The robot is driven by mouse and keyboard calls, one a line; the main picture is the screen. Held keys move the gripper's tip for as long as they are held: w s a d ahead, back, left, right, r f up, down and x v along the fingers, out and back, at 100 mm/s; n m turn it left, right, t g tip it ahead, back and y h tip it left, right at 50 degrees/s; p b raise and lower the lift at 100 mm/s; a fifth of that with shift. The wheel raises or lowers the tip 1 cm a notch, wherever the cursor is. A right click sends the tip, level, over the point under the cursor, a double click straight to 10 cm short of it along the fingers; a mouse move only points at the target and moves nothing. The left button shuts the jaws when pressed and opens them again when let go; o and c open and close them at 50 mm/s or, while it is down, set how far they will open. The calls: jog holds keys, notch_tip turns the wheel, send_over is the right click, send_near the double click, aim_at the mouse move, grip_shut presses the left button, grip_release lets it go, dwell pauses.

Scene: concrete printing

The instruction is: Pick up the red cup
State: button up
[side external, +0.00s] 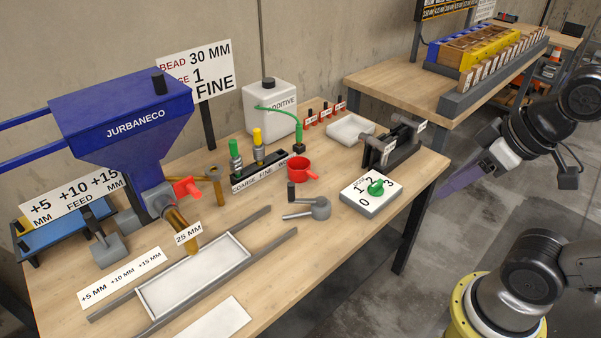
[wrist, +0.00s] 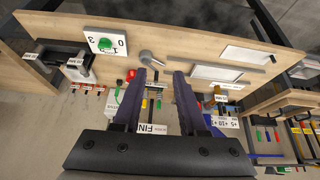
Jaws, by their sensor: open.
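The red cup (side external: 299,169) stands upright on the wooden table, with a short handle pointing right. It sits beside the black rack of nozzles, left of the white dial box. In the wrist view the red cup (wrist: 131,75) is small and partly hidden near the left finger's tip. My gripper (side external: 440,193) is off the table's right side, well apart from the cup. The wrist view shows its two purple fingers (wrist: 159,77) spread with nothing held between them.
A dial box with a green knob (side external: 376,188), a grey crank (side external: 309,208) and a black clamp fixture (side external: 393,147) stand around the cup. A green hose (side external: 285,112) runs from the white additive jug (side external: 270,108) behind it. The blue hopper (side external: 124,115) is at left.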

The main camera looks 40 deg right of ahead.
jog(key=w+d+r+n+t+h, duration=0.1)
jog(key=w+d+r+n, duration=0.1)
jog(key=w+r+n, duration=0.5)
jog(key=w+d+r+n+t+h, duration=0.1)
jog(key=w+d+r+n, duration=0.1)
jog(key=w+r+n, duration=0.5)
jog(key=n+g+h, duration=0.2)
jog(key=n+g, duration=0.3)
jog(key=n, duration=0.4)
send_over(308, 169)
jog(key=a, duration=0.1)
notch_tip(308, 169, down, 41)
jog(key=shift+s, duration=0.15)
jog(key=shift+s+a+x, duration=0.1)
jog(key=shift+a+x, duration=0.05)
jog(key=shift+x, duration=1.45)
jog(key=shift+s+a+x, duration=0.1)
jog(key=shift+s+x, duration=0.05)
jog(key=shift+x, duration=1.4)
jog(key=shift+f, duration=0.15)
